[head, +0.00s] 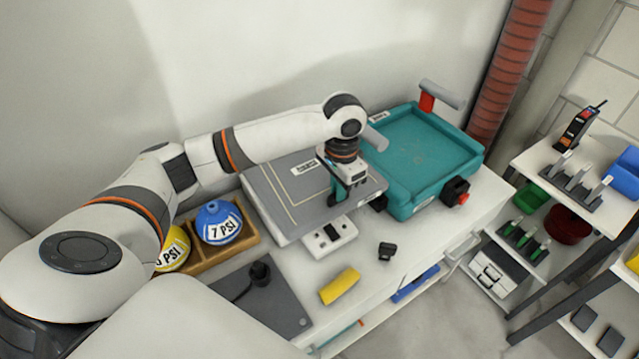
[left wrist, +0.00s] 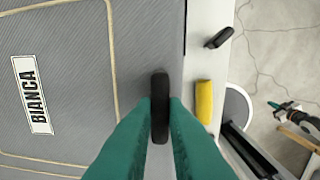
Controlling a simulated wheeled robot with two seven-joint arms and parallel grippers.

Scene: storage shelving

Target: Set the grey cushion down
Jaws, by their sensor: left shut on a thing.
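The grey cushion (head: 275,187) is a flat slab with tan piping and a white label, at the back middle of the white worktop in the head view. In the left wrist view the cushion (left wrist: 70,40) fills the left side, and its label reads BIANCA. My left gripper (head: 345,198) is above its right part. In the left wrist view the teal fingers of the left gripper (left wrist: 160,118) are shut on a black handle (left wrist: 160,92) at the cushion. I cannot tell whether the cushion's underside touches the worktop. My right gripper is not in view.
A teal tray (head: 475,152) stands right of the cushion. A white socket block (head: 328,238) sits at its front edge. A wooden box (head: 243,243) with blue and yellow round things is at left. A yellow object (head: 340,285) and a small black one (head: 387,250) lie in front.

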